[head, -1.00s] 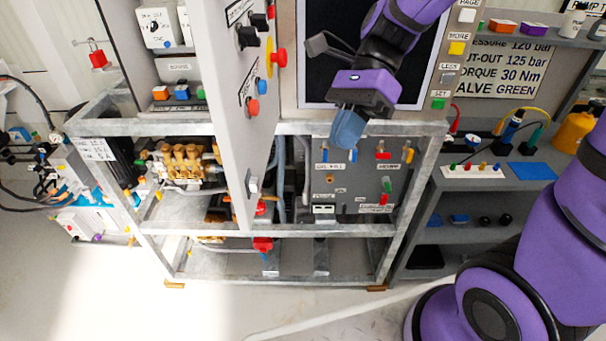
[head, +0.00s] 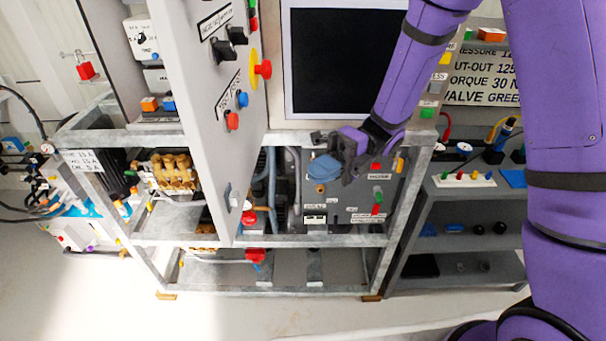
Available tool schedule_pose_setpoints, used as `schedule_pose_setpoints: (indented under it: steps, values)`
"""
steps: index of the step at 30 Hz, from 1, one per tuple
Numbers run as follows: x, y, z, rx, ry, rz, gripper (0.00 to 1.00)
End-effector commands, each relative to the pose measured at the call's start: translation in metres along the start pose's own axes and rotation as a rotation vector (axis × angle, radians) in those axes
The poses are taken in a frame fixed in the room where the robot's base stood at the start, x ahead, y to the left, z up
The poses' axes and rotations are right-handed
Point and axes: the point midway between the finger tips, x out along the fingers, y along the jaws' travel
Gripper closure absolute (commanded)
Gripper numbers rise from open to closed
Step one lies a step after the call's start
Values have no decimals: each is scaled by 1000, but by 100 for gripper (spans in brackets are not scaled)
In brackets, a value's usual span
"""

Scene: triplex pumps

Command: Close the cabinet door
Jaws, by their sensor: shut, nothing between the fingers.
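The cabinet door (head: 205,120) is a tall grey panel standing open, seen nearly edge-on and swung toward me. It carries black switches, red and blue buttons and a red knob on a yellow disc. A latch handle (head: 233,198) sits low on it. The cabinet (head: 118,50) behind its left side shows its open interior. My gripper (head: 322,168) is shut and empty, right of the door, in front of the panel in the metal frame. A clear gap lies between it and the door.
A dark screen (head: 340,62) stands above the galvanised frame (head: 290,138). Brass pump parts (head: 170,172) are inside the frame at left. A grey shelf unit (head: 460,210) stands at right, partly behind my arm. The floor in front is open.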

Motion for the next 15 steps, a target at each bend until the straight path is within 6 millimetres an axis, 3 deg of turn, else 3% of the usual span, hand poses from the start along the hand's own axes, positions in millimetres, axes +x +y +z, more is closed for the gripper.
schedule_pose_setpoints:
  steps: [15]
  values:
    - [92, 0, 3, -4, 5, -2, 100]
